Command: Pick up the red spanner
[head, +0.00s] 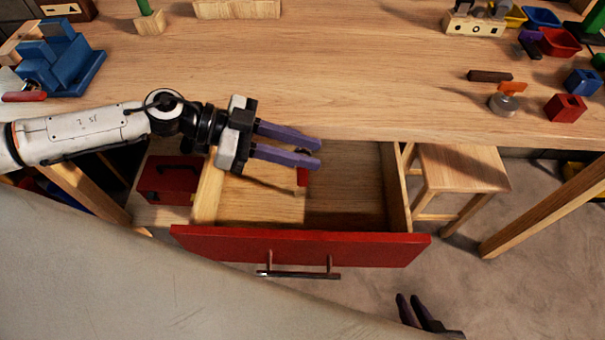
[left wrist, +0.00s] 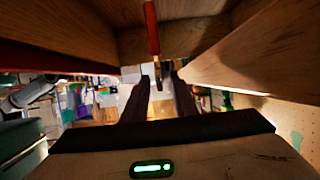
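The red spanner (head: 303,177) is in the open drawer, mostly hidden behind my left gripper's fingers in the head view. In the left wrist view the spanner (left wrist: 152,28) shows a red handle at the top. Its dark end reaches down between the fingertips. My left gripper (head: 320,154) is over the drawer, its two purple fingers apart, with gaps beside the spanner's dark end. It also shows in the left wrist view (left wrist: 160,80). My right gripper (head: 408,297) shows only its fingertips at the bottom edge, so its opening is unclear.
The wooden drawer has a red front (head: 300,247) and side walls close around my left gripper. The workbench top (head: 350,80) is above and behind it. A red box (head: 168,182) is left of the drawer, a stool (head: 462,168) right. Blocks and tools stand on the bench.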

